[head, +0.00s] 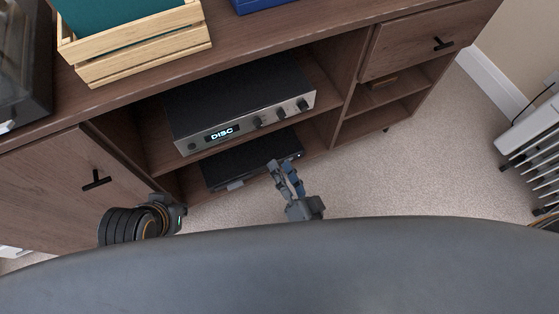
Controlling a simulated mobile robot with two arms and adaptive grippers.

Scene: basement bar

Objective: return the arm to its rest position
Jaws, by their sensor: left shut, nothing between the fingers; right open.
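My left arm's wrist, with its black ribbed cuff, and the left gripper (172,211) are at the lower left, in front of the cabinet's left door. The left gripper is shut and empty; its fingers are hard to make out. My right gripper (281,165) is near the middle, its two fingers pointing up toward the lower shelf. It is open, with a narrow gap and nothing between the fingers. From this view I cannot tell whether its tips touch the black player (250,160) behind them.
A brown wooden cabinet (310,30) spans the view. A silver-fronted stereo (243,105) sits on its shelf. A wooden crate (140,52) and a blue object (262,4) stand on top. A white radiator (530,150) is at right. Carpet (415,175) between is clear.

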